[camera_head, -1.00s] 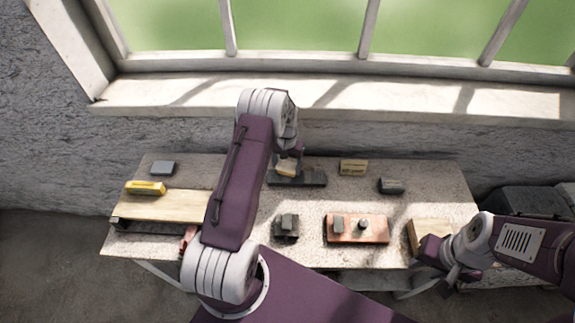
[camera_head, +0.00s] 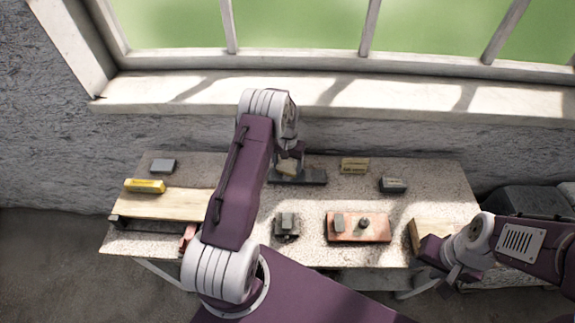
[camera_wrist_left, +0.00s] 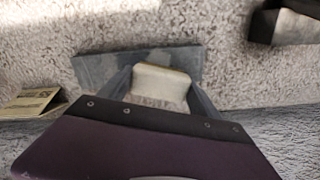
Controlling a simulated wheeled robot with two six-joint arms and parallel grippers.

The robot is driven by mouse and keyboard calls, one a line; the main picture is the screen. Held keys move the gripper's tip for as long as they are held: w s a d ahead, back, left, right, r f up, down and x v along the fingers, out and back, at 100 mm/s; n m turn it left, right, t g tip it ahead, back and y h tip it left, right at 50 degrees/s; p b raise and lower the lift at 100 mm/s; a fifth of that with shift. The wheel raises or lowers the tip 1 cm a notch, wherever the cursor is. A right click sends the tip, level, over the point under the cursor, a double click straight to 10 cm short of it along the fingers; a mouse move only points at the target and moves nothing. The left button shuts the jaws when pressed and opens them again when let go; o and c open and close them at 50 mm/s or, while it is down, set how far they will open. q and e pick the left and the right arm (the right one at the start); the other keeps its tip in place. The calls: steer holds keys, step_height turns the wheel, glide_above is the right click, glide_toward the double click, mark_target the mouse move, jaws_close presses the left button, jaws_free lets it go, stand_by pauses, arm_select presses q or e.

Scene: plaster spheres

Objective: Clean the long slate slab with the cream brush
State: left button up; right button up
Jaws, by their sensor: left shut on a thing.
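The long slate slab (camera_head: 312,177) is a dark grey strip lying at the back of the table. It also shows in the left wrist view (camera_wrist_left: 92,68), with lighter and darker patches on it. My left gripper (camera_wrist_left: 160,84) is shut on the cream brush (camera_wrist_left: 160,82), which is over the slab; I cannot tell whether it touches. In the head view the brush (camera_head: 286,168) is partly hidden by my left gripper (camera_head: 288,160). My right gripper (camera_head: 446,276) is at the table's front right; its fingers are not clear.
A yellow block (camera_head: 145,186) lies by a wooden board (camera_head: 170,205) at left. A reddish board (camera_head: 357,228) with small objects, a dark block (camera_head: 287,226), a dark brush-like block (camera_head: 394,185) and a tan label block (camera_head: 354,165) stand around. The wall is close behind.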

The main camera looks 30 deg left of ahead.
arm_select(q)
steer(key=shift+s+a, duration=0.15)
steer(key=shift+a, duration=0.95)
steer(key=shift+d, duration=0.1)
steer(key=shift+w+d, duration=0.15)
steer(key=shift+d, duration=0.9)
steer(key=shift+w+d, duration=0.15)
steer(key=shift+d, duration=0.9)
steer(key=shift+s+a, duration=0.15)
steer(key=shift+a, duration=0.95)
steer(key=shift+s+a, duration=0.15)
steer(key=shift+a, duration=0.95)
steer(key=shift+w+d, duration=0.15)
steer(key=shift+d, duration=0.95)
steer(key=shift+w+d, duration=0.15)
steer(key=shift+d, duration=0.95)
steer(key=shift+a, duration=0.1)
